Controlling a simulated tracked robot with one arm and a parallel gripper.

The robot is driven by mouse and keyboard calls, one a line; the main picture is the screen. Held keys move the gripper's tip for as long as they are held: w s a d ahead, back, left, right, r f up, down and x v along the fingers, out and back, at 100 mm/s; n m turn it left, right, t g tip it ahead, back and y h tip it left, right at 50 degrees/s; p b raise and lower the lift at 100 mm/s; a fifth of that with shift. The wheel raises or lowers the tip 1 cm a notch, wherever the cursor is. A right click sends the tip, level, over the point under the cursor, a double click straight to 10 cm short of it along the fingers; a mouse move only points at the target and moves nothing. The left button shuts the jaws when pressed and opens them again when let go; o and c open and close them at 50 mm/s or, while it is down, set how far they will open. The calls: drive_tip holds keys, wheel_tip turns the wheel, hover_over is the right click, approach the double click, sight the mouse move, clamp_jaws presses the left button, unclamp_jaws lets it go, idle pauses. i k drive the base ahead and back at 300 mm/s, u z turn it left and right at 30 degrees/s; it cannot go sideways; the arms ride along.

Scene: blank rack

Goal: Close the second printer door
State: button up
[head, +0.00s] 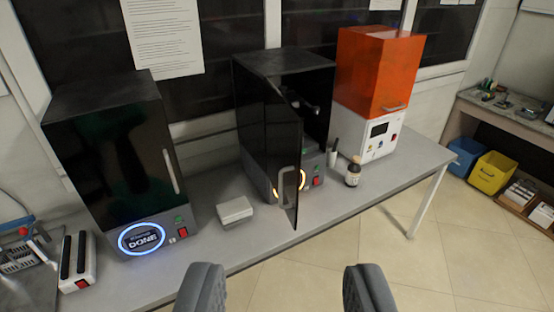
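The second printer (308,63) is the dark box at the middle of the bench. Its dark glossy door (265,125) stands ajar and swung out toward me, with a pale vertical handle (283,187) low near its free edge. Part of the printer's inside shows to the right of the door. The door hides part of the orange-lit ring (302,180) on the printer's front. My gripper (285,290) is at the bottom of the view, its two grey fingers wide apart with nothing between them. It is in front of the bench, apart from the door.
Another dark printer (110,150), door shut, stands left with a blue ring reading DONE. An orange-topped machine (380,70) stands right. Open floor lies right of the bench.

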sight(285, 123)
drive_tip(key=u, duration=0.1)
drive_tip(key=i, duration=1)
drive_tip(key=z, duration=0.1)
